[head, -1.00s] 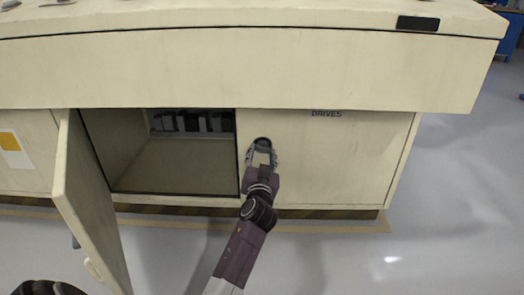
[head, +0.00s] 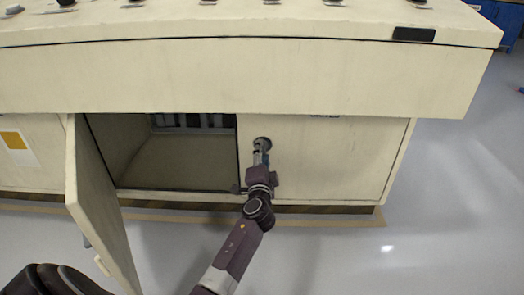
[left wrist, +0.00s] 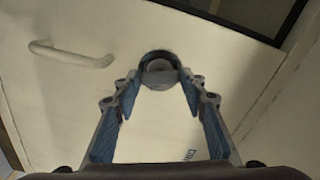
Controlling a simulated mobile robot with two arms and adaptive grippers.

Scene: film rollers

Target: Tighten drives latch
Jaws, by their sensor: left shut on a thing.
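The drives latch (head: 262,142) is a dark round fitting high on the closed cream door (head: 340,165) right of the open compartment. In the left wrist view the latch (left wrist: 159,68) shows as a grey knob in a dark ring. My left gripper (head: 261,154) is at the latch, its fingers seen nearly edge-on in the head view. In the left wrist view the two blue-padded fingertips (left wrist: 158,80) are shut on the knob's sides. The "DRIVES" label (left wrist: 188,156) shows partly and tilted there. My right gripper is not in view.
A door (head: 98,205) stands swung open at the left, beside the open compartment (head: 185,165). The cabinet's top section (head: 220,80) overhangs the latch. A pale bar handle (left wrist: 72,54) sticks out of the latch's door. Floor at the right is clear.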

